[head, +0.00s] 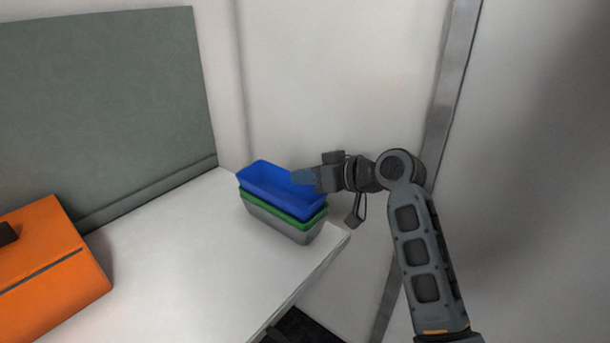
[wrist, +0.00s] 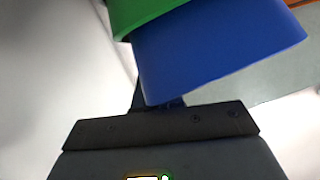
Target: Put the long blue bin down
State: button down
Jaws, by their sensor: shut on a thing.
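The long blue bin (head: 262,181) sits at the top of a stack at the far right corner of the white table, over a green bin (head: 272,206) and a grey bin (head: 276,222). It looks nested in the green one. My gripper (head: 303,178) reaches in from the right and is shut on the blue bin's right rim. In the wrist view the blue bin (wrist: 215,50) fills the space ahead of the gripper (wrist: 160,104), with the green bin (wrist: 140,12) beside it. The fingertips are mostly hidden.
The white table (head: 190,260) has wide free room left of the stack. An orange case (head: 50,270) stands at the left. A grey-green panel (head: 110,100) rises along the table's back edge. A wall (head: 330,80) is close behind the stack.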

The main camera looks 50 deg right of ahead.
jog(key=c, duration=1.2)
grip_release()
jog(key=shift+c, duration=0.2)
